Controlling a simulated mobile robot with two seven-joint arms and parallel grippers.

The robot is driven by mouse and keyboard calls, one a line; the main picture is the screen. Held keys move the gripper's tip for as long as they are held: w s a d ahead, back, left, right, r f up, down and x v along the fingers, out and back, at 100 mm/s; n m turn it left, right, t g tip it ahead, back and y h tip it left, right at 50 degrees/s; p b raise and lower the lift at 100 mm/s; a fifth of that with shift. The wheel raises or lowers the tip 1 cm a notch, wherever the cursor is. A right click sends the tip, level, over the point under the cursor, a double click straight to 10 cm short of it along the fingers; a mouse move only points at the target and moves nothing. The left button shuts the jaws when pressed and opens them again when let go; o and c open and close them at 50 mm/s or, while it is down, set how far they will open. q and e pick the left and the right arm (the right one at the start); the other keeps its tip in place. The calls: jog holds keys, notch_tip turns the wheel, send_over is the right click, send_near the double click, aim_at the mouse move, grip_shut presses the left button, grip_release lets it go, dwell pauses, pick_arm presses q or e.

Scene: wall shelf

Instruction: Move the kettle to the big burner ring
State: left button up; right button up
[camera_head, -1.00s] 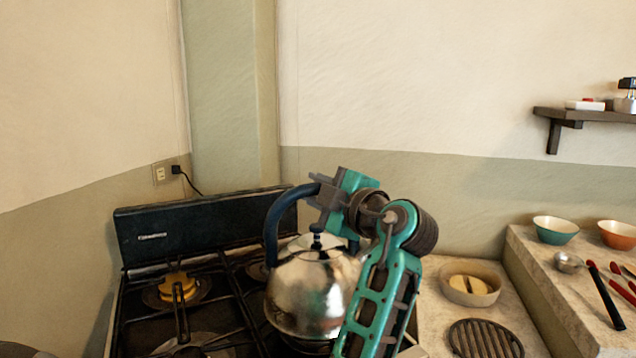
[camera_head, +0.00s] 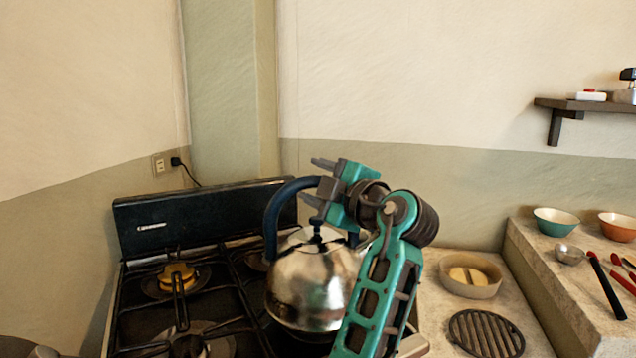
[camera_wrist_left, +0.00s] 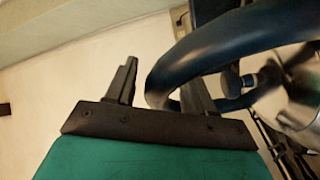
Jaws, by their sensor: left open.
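The shiny metal kettle (camera_head: 312,285) with a dark blue arched handle (camera_head: 275,210) stands upright on the right side of the black stove (camera_head: 140,335). Its body hides what is directly under it. My left gripper (camera_head: 314,182) is open at the top of the handle, with one finger above and one below the handle's end in the head view. In the left wrist view the handle (camera_wrist_left: 235,40) curves in between the open fingers (camera_wrist_left: 158,88); I cannot tell whether they touch it. A wide burner ring (camera_head: 215,345) shows at the front left of the stove. My right gripper is not in view.
A brass-coloured burner (camera_head: 178,275) is at the back left of the stove. Right of the stove, the counter holds a beige dish (camera_head: 470,288) and a round dark grate (camera_head: 486,333). Bowls (camera_head: 556,228) and utensils lie on the raised counter further right.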

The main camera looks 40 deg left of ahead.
pick_arm(q)
jog(key=shift+s+d+r+p, duration=0.15)
jog(key=shift+d+p, duration=0.15)
jog(key=shift+d, duration=0.15)
jog(key=shift+d+r+p, duration=0.15)
jog(key=shift+d+p, duration=0.1)
jog(key=shift+d, duration=0.2)
jog(key=b+v, duration=0.1)
jog(key=v, duration=0.9)
jog(key=shift+r, duration=0.2)
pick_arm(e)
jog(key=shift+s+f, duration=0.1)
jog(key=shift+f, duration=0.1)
pick_arm(q)
jog(key=shift+s+d, duration=0.1)
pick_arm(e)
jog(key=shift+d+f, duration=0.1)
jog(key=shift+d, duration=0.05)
